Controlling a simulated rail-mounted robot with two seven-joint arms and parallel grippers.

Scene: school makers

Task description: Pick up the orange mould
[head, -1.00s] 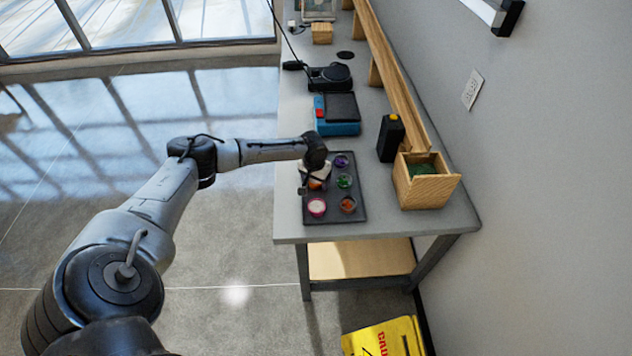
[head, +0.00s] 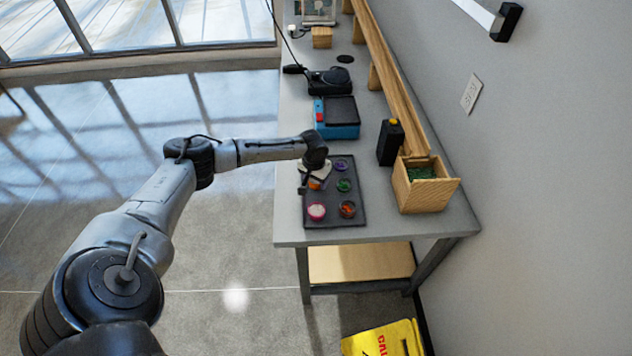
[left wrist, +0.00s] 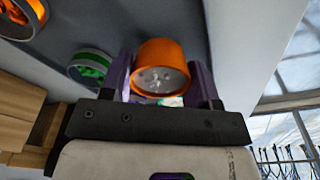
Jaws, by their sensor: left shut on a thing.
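The orange mould (left wrist: 160,68) is a small round cup with an orange wall. It sits between the two purple fingers of my left gripper (left wrist: 163,62), which are shut on it from both sides. In the head view my left gripper (head: 315,183) is over the left side of the dark tray (head: 332,219), and a bit of orange shows beneath it. My wrist hides most of the mould there. I cannot tell whether the mould touches the tray. My right gripper is not in view.
On the tray are a pink-rimmed cup (head: 316,211), a cup with orange contents (head: 347,209), a green cup (head: 344,185) and a purple cup (head: 341,164).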

